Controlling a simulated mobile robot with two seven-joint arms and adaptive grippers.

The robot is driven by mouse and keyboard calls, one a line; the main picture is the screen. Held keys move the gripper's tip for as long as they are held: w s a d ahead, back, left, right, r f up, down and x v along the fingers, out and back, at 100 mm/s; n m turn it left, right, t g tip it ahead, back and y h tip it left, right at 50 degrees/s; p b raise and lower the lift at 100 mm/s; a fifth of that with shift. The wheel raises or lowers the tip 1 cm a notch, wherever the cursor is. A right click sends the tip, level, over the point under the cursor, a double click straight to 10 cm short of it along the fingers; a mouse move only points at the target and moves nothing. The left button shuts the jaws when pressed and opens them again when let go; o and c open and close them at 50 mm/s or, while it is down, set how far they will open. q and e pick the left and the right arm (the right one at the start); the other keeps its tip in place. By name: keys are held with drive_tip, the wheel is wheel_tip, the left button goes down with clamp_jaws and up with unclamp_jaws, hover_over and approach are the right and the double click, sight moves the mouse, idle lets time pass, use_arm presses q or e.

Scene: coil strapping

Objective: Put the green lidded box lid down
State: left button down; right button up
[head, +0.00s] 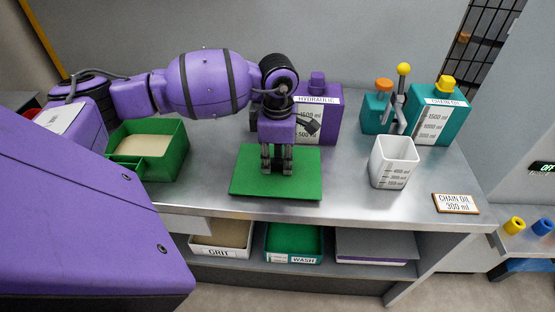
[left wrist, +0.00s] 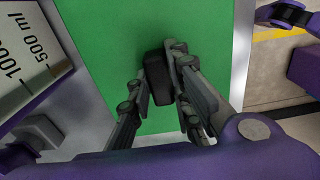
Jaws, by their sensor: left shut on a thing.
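The green lid (head: 303,180) is a flat square panel at the front middle of the metal bench. It looks level and on or just above the bench top; I cannot tell if it touches. My left gripper (head: 276,168) points straight down over its middle and is shut on the lid's dark knob. In the left wrist view, the black knob (left wrist: 156,72) sits between the fingers against the green panel (left wrist: 115,35). The green box (head: 170,160) stands open to the left of the lid, with pale material inside. My right gripper is not in view.
A purple hydraulic container (head: 325,122) stands just behind the lid. A white measuring jug (head: 393,160), teal chain oil container (head: 437,120) and small sign (head: 456,203) stand to the right. The bench's front edge (head: 340,219) is close to the lid. Trays sit on the shelf below.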

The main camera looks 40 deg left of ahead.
sight(278, 160)
use_arm(q)
drive_tip(key=shift+f, duration=0.15)
drive_tip(key=c, duration=1.6)
unclamp_jaws()
wheel_tip(278, 160, up, 12)
drive_tip(key=shift+r, duration=0.2)
